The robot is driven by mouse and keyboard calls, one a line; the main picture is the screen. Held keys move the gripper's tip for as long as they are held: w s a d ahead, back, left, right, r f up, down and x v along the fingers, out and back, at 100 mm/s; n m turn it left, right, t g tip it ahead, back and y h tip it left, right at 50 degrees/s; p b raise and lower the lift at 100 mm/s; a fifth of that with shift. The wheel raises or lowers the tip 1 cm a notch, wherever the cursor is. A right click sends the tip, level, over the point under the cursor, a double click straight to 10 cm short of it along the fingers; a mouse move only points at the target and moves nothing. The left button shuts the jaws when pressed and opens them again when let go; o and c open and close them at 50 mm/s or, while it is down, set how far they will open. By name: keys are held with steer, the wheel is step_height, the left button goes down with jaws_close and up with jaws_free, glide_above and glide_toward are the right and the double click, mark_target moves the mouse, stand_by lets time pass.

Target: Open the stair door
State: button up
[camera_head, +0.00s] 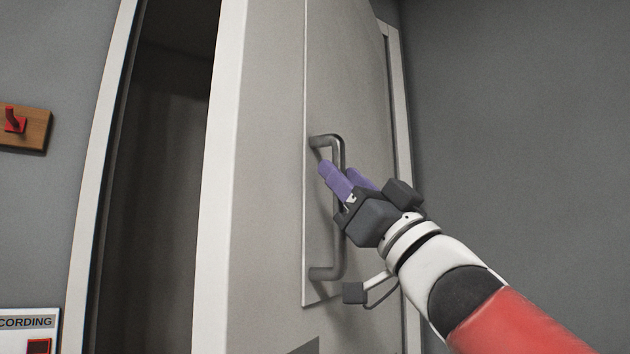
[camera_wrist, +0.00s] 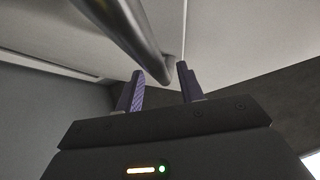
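The grey stair door (camera_head: 265,200) stands partly open, with a dark gap between its left edge and the white frame. A vertical metal bar handle (camera_head: 326,273) is fixed to a plate on the door. My gripper (camera_head: 345,175) is at the upper half of the handle, its purple fingers pointing up and left. In the wrist view the two fingers (camera_wrist: 158,88) stand apart, and the handle bar (camera_wrist: 128,30) runs down toward the space between them. I cannot tell whether the fingers touch the bar.
The dark doorway opening (camera_head: 165,180) is left of the door, bordered by a white frame (camera_head: 100,180). A wooden board with a red hook (camera_head: 15,122) and a sign (camera_head: 28,325) are on the left wall. A plain grey wall (camera_head: 520,130) is at the right.

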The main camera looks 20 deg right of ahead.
steer(key=b+v, duration=0.1)
steer(key=v, duration=0.5)
steer(key=shift+s+f, duration=0.1)
